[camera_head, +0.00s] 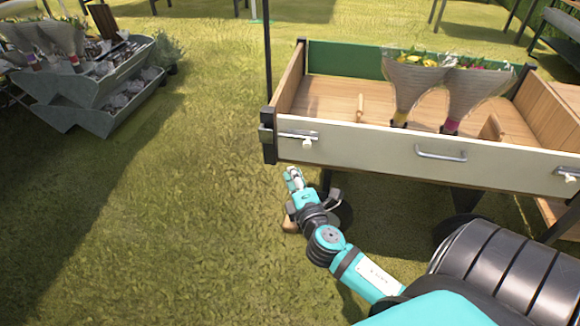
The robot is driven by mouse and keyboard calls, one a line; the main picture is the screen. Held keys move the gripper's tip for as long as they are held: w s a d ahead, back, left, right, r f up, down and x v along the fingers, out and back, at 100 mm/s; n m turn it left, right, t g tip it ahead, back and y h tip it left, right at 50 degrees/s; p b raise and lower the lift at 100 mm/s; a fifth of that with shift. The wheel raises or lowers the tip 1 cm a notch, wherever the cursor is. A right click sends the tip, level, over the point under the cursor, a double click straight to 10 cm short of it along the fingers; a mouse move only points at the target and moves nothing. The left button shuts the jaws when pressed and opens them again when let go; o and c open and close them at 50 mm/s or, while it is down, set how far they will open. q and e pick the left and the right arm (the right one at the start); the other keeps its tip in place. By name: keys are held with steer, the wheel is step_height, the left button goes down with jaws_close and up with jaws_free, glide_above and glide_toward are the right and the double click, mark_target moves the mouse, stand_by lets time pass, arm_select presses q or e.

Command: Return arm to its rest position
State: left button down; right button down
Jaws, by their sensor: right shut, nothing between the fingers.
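My right arm comes in from the lower right, teal and black, and reaches toward the front left corner of a wooden cart. My right gripper (293,178) is at its far end, shut and empty, over the grass and just below the cart's front panel. It looks apart from the cart, though the exact gap is hard to judge. My left gripper is not in view.
The wooden cart (365,147) with a pale front panel holds two wrapped bouquets (411,82) (473,92). A grey tiered planter stand (60,110) with wrapped flowers stands at the upper left. Open grass (190,220) lies between the stand and the cart.

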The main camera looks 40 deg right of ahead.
stand_by(0.6)
